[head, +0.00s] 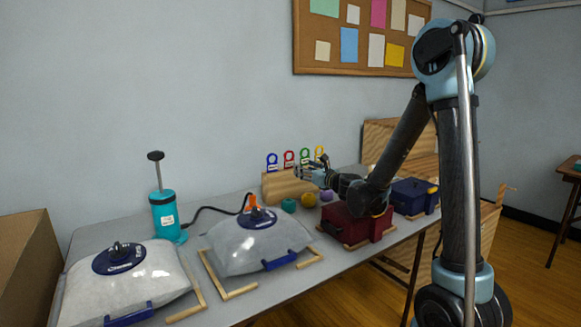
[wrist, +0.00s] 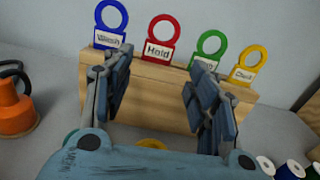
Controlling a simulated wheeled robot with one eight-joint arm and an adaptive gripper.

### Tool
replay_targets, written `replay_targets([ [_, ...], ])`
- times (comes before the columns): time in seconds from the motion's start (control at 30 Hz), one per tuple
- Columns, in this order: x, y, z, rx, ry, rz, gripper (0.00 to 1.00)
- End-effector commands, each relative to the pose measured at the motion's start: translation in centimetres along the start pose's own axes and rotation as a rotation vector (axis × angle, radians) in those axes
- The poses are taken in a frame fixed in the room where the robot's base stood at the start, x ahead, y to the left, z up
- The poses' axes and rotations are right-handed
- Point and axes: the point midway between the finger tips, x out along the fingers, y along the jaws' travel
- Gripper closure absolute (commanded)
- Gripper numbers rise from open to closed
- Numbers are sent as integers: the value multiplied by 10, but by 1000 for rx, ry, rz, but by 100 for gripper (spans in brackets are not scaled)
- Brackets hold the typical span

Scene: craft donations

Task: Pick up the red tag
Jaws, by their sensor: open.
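The red tag (head: 289,158) has a ring top and stands upright in the wooden block (head: 284,186) at the back of the table. In the wrist view the red tag (wrist: 160,42) carries a white label reading "Hold" and rises from the top of the block (wrist: 150,95). A blue tag (wrist: 110,24) stands to its left; a green tag (wrist: 208,48) and a yellow tag (wrist: 249,63) stand to its right. My gripper (head: 300,172) is open and empty in front of the block. In the wrist view its fingers (wrist: 158,75) are spread below the red tag, not touching it.
Yarn balls, one yellow (head: 308,200), sit near the block. A dark red box (head: 350,224) and a blue box (head: 412,197) stand to the right. Two clear bags, one nearer (head: 165,275), and a teal pump (head: 166,217) are left. An orange nozzle (wrist: 15,112) shows in the wrist view.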

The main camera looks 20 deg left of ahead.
Motion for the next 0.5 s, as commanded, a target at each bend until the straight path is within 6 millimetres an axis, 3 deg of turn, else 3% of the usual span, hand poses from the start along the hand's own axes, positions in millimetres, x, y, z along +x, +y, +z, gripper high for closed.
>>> replay_targets([
  [0.23, 16, 2, -2, 37, -5, -2, 47],
  [0.5, 57, 2, -2, 35, -5, -1, 47],
])
